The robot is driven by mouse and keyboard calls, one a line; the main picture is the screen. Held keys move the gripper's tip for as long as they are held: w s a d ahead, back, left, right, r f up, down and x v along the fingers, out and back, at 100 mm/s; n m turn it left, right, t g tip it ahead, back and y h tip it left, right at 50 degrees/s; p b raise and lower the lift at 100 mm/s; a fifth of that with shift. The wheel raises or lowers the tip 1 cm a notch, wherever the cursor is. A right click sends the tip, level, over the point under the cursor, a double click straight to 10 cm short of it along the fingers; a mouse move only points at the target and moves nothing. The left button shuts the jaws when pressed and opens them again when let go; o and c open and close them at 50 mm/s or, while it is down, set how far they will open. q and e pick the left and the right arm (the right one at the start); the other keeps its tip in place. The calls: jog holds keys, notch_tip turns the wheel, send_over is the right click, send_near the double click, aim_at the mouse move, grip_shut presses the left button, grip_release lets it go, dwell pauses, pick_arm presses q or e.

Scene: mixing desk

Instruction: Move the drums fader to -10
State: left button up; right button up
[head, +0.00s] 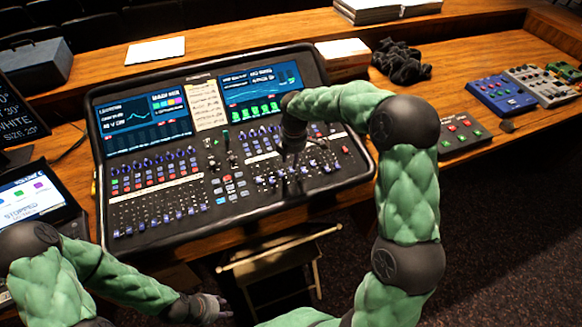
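The mixing desk (205,225) lies on the wooden counter, with two screens at its back and rows of knobs, buttons and faders in front. One fader bank (150,215) is on the left half, another on the right half. The labels are too small to read, so I cannot tell which fader is drums. My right gripper (289,168) points down over the right half of the desk, at or just above the faders; contact and finger opening are unclear. It hides some controls. My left gripper (217,308) hangs in front of the desk, low, away from the controls; its opening is unclear.
A folding chair (275,262) stands before the desk. A tablet (30,200) is at the left. A dark cloth-like bundle (400,62), a small button box (462,132), a blue unit (500,95) and a grey unit (541,85) lie to the right. Papers (155,50) lie behind.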

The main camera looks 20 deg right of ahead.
aim_at(291, 170)
jog(key=f, duration=0.5)
jog(key=shift+w+f+b, duration=0.1)
jog(key=shift+w+b, duration=0.15)
jog(key=shift+b, duration=0.15)
grip_shut()
